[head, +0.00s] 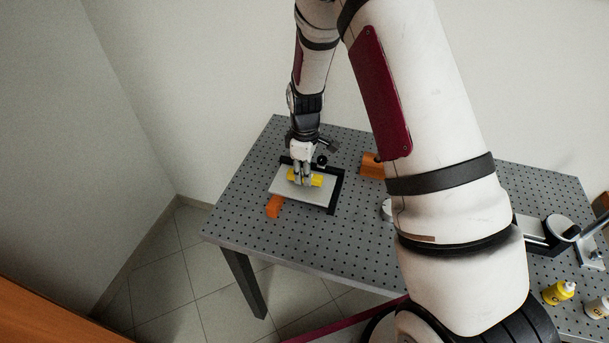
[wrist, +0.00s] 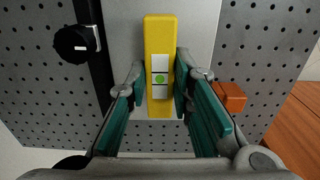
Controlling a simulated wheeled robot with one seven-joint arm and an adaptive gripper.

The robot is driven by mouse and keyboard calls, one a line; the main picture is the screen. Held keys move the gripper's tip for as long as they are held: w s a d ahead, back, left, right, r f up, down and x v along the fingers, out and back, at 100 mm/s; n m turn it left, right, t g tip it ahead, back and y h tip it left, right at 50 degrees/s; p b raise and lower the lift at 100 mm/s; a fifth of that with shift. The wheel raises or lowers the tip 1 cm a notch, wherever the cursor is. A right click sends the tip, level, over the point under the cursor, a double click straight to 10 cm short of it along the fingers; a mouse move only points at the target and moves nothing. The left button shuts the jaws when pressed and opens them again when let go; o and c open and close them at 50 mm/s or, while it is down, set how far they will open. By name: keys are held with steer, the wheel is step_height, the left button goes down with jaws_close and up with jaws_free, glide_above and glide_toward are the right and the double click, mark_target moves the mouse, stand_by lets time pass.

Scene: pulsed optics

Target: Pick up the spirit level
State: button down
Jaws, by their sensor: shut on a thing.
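The spirit level is a yellow bar (wrist: 160,38) with a white window and a green round bubble vial in the wrist view. In the head view the yellow level (head: 316,181) lies over a light grey plate (head: 307,195) on the perforated table. My gripper (wrist: 160,88) has its teal-padded fingers on both long sides of the level, shut on it near the vial. In the head view my gripper (head: 302,180) points down at the plate. Whether the level touches the plate or is just above it, I cannot tell.
A black frame with a knob (wrist: 74,44) runs beside the plate. An orange block (wrist: 229,97) stands at its other side, and another orange block (head: 371,166) is farther right. Yellow bottle (head: 559,292) and white bottle (head: 597,307) stand at the table's right.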

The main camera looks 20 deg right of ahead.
step_height(320, 180, up, 2)
steer(key=shift+w+r+b, duration=0.1)
steer(key=shift+b, duration=0.2)
steer(key=s+d+r, duration=0.1)
steer(key=s+d, duration=0.1)
steer(key=s, duration=1.4)
steer(key=shift+d+r, duration=0.3)
steer(key=shift+w+f+b, duration=0.1)
steer(key=shift+b, duration=0.2)
